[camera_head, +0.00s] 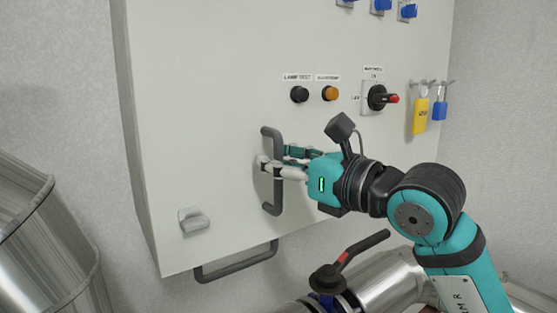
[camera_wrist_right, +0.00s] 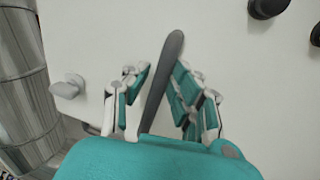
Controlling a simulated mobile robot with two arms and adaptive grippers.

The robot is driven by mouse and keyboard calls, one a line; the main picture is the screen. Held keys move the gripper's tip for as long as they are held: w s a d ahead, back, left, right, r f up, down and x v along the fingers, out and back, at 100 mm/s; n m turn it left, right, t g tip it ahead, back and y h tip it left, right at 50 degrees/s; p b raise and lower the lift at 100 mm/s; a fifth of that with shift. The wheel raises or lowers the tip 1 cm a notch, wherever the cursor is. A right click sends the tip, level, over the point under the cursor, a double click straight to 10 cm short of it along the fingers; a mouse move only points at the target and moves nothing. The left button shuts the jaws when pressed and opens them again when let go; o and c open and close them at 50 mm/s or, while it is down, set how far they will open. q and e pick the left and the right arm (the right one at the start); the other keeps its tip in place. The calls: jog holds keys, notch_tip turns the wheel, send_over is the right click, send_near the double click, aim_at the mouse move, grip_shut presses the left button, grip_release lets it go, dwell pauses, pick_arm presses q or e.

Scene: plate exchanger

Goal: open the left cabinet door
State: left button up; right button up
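A pale grey cabinet (camera_head: 220,70) hangs on the wall, and its front looks closed. A dark grey upright bar handle (camera_head: 278,198) is on the front, low and near the middle; it also shows in the right wrist view (camera_wrist_right: 172,50). My right gripper (camera_head: 275,158) is at this handle. In the right wrist view, the fingers of my right gripper (camera_wrist_right: 161,70) stand on both sides of the bar, with gaps visible, so it looks open around it. A small grey latch knob (camera_head: 193,218) sits at the lower left. My left gripper is not in view.
A black button (camera_head: 299,94), an amber button (camera_head: 330,93) and a red-tipped rotary switch (camera_head: 378,97) are above the gripper. Padlocks (camera_head: 420,115) hang at right. A horizontal bar (camera_head: 238,264) is under the cabinet. A valve lever (camera_head: 350,257) and metal pipes (camera_head: 390,283) are below.

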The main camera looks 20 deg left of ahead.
grip_shut()
